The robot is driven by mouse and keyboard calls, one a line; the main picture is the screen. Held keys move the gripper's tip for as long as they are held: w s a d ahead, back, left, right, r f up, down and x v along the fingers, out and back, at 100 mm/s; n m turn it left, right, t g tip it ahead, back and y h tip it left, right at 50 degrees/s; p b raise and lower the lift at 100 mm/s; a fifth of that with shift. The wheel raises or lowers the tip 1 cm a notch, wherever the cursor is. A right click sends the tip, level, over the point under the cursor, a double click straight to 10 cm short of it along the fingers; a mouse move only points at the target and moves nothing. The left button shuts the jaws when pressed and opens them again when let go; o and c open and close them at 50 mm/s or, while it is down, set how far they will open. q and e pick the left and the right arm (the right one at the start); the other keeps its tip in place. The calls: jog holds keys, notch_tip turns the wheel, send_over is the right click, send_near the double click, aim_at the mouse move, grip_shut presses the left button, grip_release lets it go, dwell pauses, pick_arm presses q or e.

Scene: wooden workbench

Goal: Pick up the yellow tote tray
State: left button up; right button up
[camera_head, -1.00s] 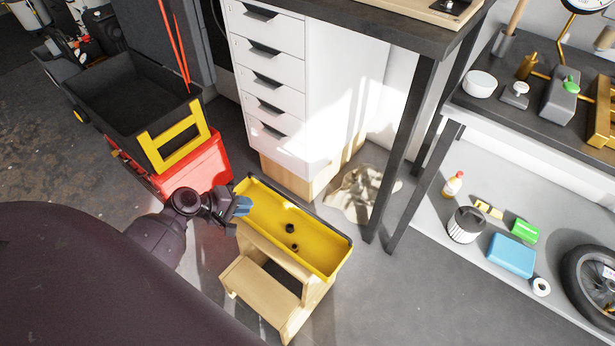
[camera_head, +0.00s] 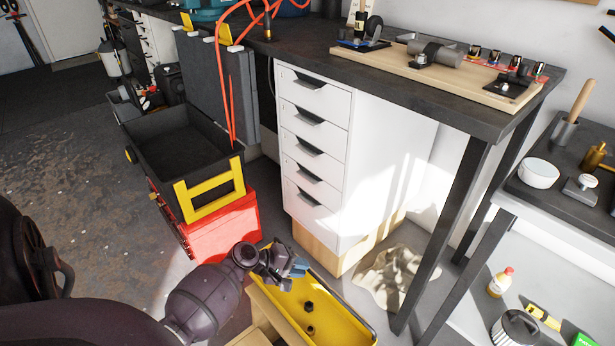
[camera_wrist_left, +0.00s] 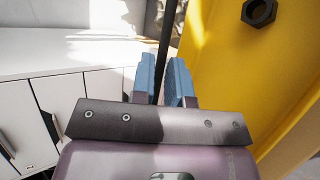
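The yellow tote tray (camera_head: 335,312) is at the bottom of the head view, over a light wooden step stool (camera_head: 262,330). Its lower part is cut off, and dark nuts lie in it. My left gripper (camera_head: 297,268) is at the tray's far left edge. In the left wrist view, its two blue fingers (camera_wrist_left: 162,85) are close together on either side of a thin dark rim, with the yellow tray wall (camera_wrist_left: 215,65) and a nut to the right. It appears shut on this rim. Whether the tray is clear of the stool cannot be told. My right gripper is out of view.
A white drawer cabinet (camera_head: 365,165) stands just behind the tray. A red crate (camera_head: 225,232) and a black bin (camera_head: 180,150) are to the left. A crumpled cloth (camera_head: 392,278) and a dark bench leg (camera_head: 445,235) are to the right. Open floor lies left.

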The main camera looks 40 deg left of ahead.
pick_arm(q)
jog(key=shift+x, duration=1.1)
jog(key=shift+w+f, duration=0.1)
jog(key=shift+f, duration=0.05)
grip_shut()
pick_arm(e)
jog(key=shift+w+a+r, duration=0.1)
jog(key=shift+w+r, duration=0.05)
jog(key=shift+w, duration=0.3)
